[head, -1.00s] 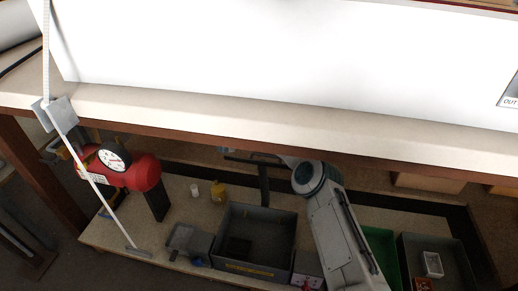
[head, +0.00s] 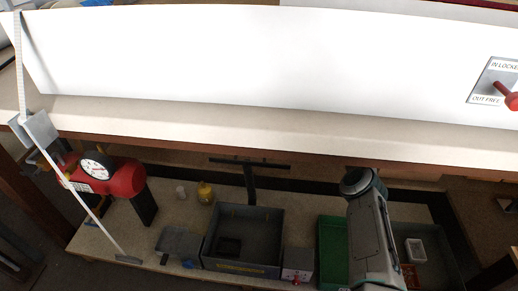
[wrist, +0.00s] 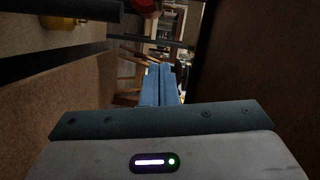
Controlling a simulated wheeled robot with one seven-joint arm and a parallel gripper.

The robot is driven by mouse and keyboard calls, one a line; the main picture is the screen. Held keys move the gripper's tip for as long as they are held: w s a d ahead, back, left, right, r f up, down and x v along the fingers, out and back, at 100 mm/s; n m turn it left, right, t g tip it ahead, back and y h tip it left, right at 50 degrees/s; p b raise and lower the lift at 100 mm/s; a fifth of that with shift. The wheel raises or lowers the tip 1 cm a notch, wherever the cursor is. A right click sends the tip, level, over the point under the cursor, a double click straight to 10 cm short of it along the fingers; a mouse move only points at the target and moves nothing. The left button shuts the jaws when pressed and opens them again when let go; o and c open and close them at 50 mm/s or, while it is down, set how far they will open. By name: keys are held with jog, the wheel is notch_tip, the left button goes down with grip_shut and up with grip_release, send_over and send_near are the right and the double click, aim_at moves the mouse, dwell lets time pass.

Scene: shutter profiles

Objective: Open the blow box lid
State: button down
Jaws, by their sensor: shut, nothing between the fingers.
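No part is clearly marked as the blow box lid, and I cannot tell it for certain. A large white panel (head: 250,60) fills the top of the head view on the pale bench. At its right is a label plate (head: 492,82) reading "IN LOCKED" and "OUT FREE", with a red-handled knob (head: 508,98). My arm rises from the bottom right, and its end is near the bench's front edge. My gripper (wrist: 158,85) shows in the wrist view as two blue fingers lying together, empty. No lid is recognisable in front of them.
The bench's front edge (head: 250,119) runs across the head view. A lower shelf holds a red tank with a gauge (head: 125,180), a grey bin (head: 245,260), a dark T-shaped stand (head: 250,180), a green bin (head: 333,240) and a yellow bottle (head: 205,192).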

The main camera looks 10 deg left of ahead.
jog(key=s+a+f, duration=0.1)
jog(key=s+a, duration=0.5)
jog(key=a, duration=0.1)
jog(key=shift+s+a+f+b, duration=0.15)
jog(key=shift+s+a+b, duration=0.1)
jog(key=shift+a+b, duration=0.15)
dwell(0.5)
